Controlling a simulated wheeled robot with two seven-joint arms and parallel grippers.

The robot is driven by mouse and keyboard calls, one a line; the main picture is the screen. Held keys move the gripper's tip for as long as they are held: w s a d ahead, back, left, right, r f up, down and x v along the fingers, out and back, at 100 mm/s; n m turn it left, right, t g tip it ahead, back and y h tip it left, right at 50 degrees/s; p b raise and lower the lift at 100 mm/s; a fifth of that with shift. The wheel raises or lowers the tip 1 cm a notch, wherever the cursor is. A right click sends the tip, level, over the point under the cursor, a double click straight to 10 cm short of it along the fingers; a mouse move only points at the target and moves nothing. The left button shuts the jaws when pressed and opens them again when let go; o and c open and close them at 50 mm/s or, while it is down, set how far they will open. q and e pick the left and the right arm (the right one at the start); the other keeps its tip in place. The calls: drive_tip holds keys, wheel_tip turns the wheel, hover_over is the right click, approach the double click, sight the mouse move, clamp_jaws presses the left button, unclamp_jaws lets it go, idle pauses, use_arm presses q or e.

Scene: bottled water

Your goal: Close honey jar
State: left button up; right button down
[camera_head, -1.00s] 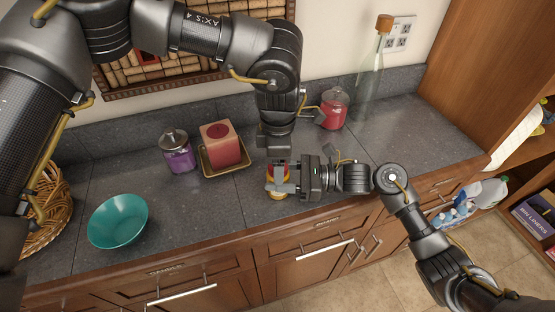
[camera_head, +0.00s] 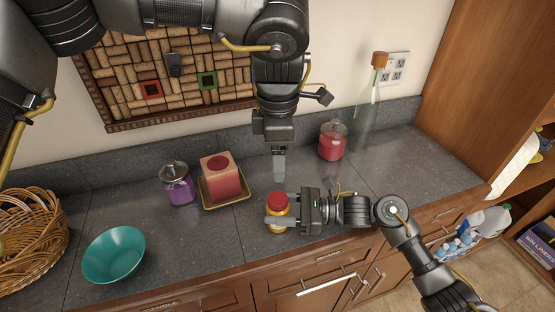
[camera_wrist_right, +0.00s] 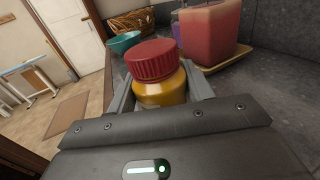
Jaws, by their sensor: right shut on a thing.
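The honey jar (camera_head: 277,228), amber-yellow with a red lid (camera_head: 278,201), stands upright near the counter's front edge. In the right wrist view the red lid (camera_wrist_right: 152,60) sits on top of the jar (camera_wrist_right: 163,88); I cannot tell how tight it is. My right gripper (camera_head: 278,212) is shut around the jar from the right, one finger on each side. My left gripper (camera_head: 279,172) hangs pointing down above and behind the jar, apart from the lid. Its fingers overlap in this view, so its opening cannot be told.
A pink candle on a gold tray (camera_head: 236,200) and a purple jar (camera_head: 178,184) stand left of the honey jar. A teal bowl (camera_head: 114,255) and wicker basket (camera_head: 30,240) are farther left. A red-filled glass jar (camera_head: 332,141) and tall bottle (camera_head: 367,110) stand at the back right.

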drive_tip(key=c, duration=0.5)
unclamp_jaws()
use_arm(q)
drive_tip(key=shift+f, duration=0.1)
use_arm(e)
drive_tip(key=shift+d+f+b, duration=0.15)
drive_tip(key=shift+d+b, duration=0.15)
drive_tip(key=shift+d, duration=0.1)
use_arm(q)
wheel_tip(320, 180, down, 4)
drive_tip(key=b, duration=0.4)
drive_tip(key=shift+f, duration=0.2)
use_arm(e)
drive_tip(key=d, duration=0.8)
drive_tip(key=shift+s+d, duration=0.25)
drive_tip(key=shift+d, duration=0.1)
use_arm(q)
drive_tip(key=shift+f, duration=0.15)
use_arm(e)
drive_tip(key=shift+d, duration=0.65)
drive_tip(key=shift+a, duration=0.1)
